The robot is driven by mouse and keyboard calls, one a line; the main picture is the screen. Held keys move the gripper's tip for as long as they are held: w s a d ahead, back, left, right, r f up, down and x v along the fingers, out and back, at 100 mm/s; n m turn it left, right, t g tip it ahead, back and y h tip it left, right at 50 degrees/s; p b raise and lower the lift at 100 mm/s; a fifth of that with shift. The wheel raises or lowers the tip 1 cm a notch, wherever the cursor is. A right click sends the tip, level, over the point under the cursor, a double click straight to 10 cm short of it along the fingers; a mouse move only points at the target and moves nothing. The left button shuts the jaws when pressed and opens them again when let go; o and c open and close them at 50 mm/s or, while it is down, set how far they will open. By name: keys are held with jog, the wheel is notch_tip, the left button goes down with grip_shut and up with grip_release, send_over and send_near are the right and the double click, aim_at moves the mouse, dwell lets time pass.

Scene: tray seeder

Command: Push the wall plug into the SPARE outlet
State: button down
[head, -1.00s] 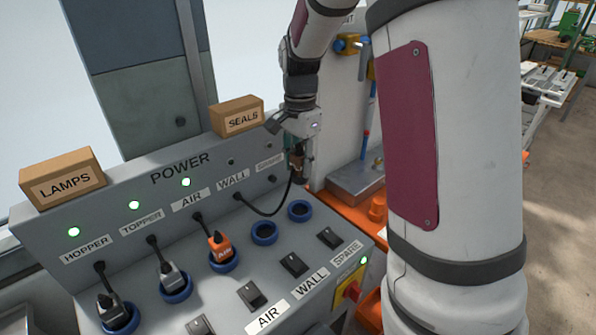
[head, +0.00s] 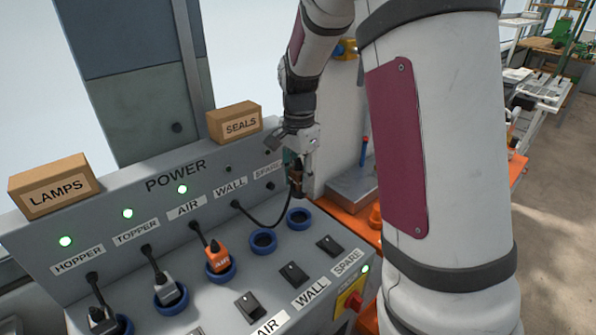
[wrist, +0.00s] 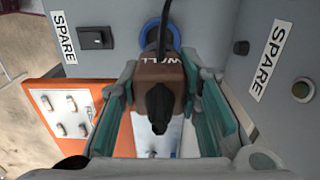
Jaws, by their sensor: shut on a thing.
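My gripper (head: 297,172) is shut on the brown wall plug (head: 296,186), just above and behind the SPARE outlet (head: 299,218), a blue-ringed socket at the right end of the row. The plug, marked WALL, also shows in the wrist view (wrist: 160,72) between the teal finger pads. Its black cord runs to the panel below the WALL label. In the wrist view part of a blue ring (wrist: 151,33) shows beyond the plug; the plug and cord hide the rest. The plug looks apart from the socket, but I cannot tell the exact gap.
The empty WALL outlet (head: 263,241) is just left of SPARE. Switches (head: 329,245) line the front. LAMPS (head: 54,188) and SEALS (head: 235,122) boxes stand on top of the panel.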

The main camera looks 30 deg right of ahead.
jog(key=shift+f+b, duration=1.75)
jog(key=shift+f, duration=2.35)
jog(key=shift+f, duration=0.6)
jog(key=c, duration=1.1)
grip_release()
jog(key=shift+r, duration=0.1)
notch_tip(320, 180, up, 12)
jog(key=shift+f, duration=0.1)
